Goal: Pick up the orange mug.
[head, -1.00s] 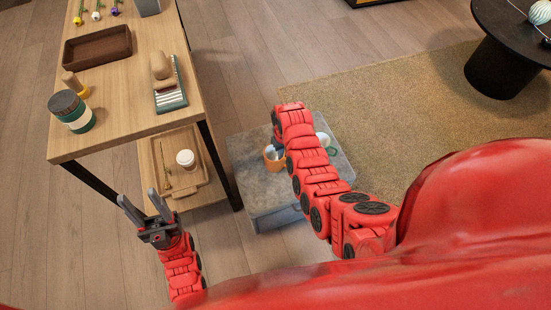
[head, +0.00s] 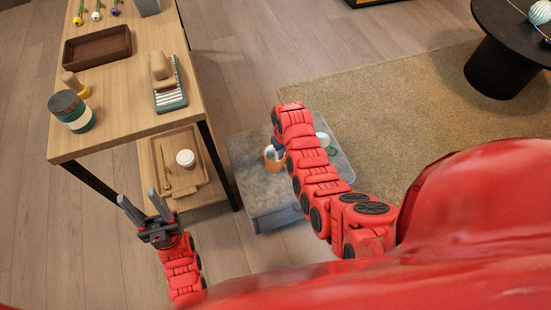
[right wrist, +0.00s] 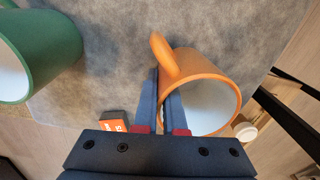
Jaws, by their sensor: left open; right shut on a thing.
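The orange mug (head: 270,164) is at the grey low table, partly hidden behind my right arm in the head view. In the right wrist view the orange mug (right wrist: 206,72) shows its open, pale inside and its handle at the upper left. My right gripper (right wrist: 161,82) is shut on the mug's wall near the handle, with one finger inside and one outside. I cannot tell whether the mug touches the table. My left gripper (head: 143,203) is open and empty, left of the low table and below the wooden shelf unit.
A green mug (right wrist: 62,52) stands on the grey low table (head: 247,183), left of the orange mug in the wrist view. A small orange box (right wrist: 113,122) lies nearby. The wooden table (head: 120,120) with a lower shelf holding a white cup (head: 185,158) stands left.

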